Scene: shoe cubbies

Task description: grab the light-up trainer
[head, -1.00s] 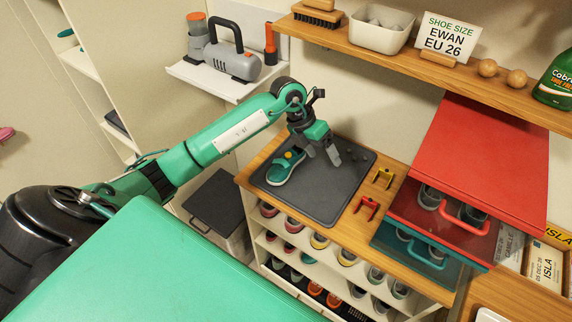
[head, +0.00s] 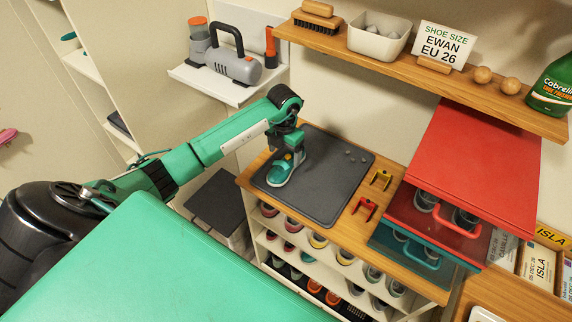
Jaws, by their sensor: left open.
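The light-up trainer (head: 284,172) is a small teal shoe with a pale sole and a yellow-orange spot. It lies on the dark grey mat (head: 335,190) on top of the wooden shoe cubby. My left gripper (head: 294,158) is open, pointing down right at the trainer's back end. The fingers partly hide the trainer, and I cannot tell whether they touch it. My right gripper does not show.
A yellow clip (head: 381,179) and a red clip (head: 366,208) lie on the wood right of the mat. Red and teal drawers (head: 480,160) stand at the right. A wooden shelf (head: 420,75) juts out above.

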